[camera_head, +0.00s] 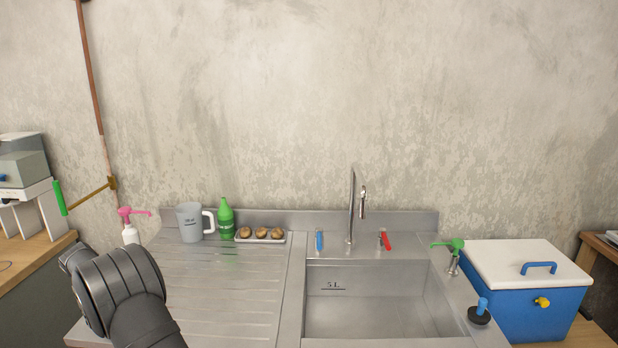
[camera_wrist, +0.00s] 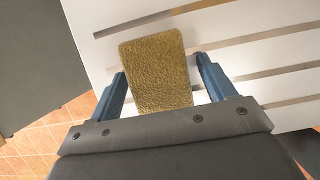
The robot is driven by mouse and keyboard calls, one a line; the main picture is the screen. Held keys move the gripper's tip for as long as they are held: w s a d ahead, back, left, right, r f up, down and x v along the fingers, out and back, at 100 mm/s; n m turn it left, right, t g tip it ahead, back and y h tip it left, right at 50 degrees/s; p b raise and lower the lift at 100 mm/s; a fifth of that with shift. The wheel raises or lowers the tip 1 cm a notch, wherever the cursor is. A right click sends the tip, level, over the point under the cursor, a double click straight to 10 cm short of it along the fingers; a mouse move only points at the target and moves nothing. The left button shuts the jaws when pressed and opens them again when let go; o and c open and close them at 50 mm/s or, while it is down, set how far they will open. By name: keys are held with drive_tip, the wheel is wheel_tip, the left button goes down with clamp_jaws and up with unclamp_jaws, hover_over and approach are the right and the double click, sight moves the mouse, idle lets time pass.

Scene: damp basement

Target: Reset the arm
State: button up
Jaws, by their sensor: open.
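My gripper (camera_wrist: 160,66) shows in the wrist view with its two blue fingers apart. A rough, olive-brown sponge-like block (camera_wrist: 153,75) lies between the fingers, with a visible gap on the right side. Beyond it is a white slatted surface (camera_wrist: 235,25); whether the block touches it I cannot tell. In the head view only my dark arm shows at the lower left, in front of the drainboard. My gripper is hidden there.
A steel sink (camera_head: 370,305) has a drainboard (camera_head: 215,285) at left, with a grey jug (camera_head: 190,222), green bottle (camera_head: 226,220) and tray of brown lumps (camera_head: 260,240) along its back. A pink pump bottle (camera_head: 130,233) stands near my arm. A blue cooler (camera_head: 530,310) is at right.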

drive_tip(key=v, duration=1.3)
drive_tip(key=x, duration=1.3)
drive_tip(key=shift+r, duration=0.1)
wheel_tip(320, 180, up, 5)
drive_tip(key=shift+w+f, duration=0.1)
drive_tip(key=shift+f, duration=0.1)
drive_tip(key=w+d+r, duration=0.3)
drive_tip(key=d+r, duration=0.4)
drive_tip(key=d, duration=0.5)
drive_tip(key=s+d+f+m+h, duration=0.1)
drive_tip(key=d+f+m, duration=0.1)
drive_tip(key=d, duration=0.5)
drive_tip(key=s+d+f+m+h, duration=0.1)
drive_tip(key=d+f+m, duration=0.1)
drive_tip(key=d+m, duration=0.2)
drive_tip(key=s+d+f+m+g+h, duration=0.1)
drive_tip(key=d+f+m, duration=0.1)
drive_tip(key=d, duration=0.8)
drive_tip(key=shift+d+f+m, duration=0.1)
drive_tip(key=shift+f+m, duration=0.05)
drive_tip(key=shift+m, duration=0.35)
drive_tip(key=shift+f, duration=0.45)
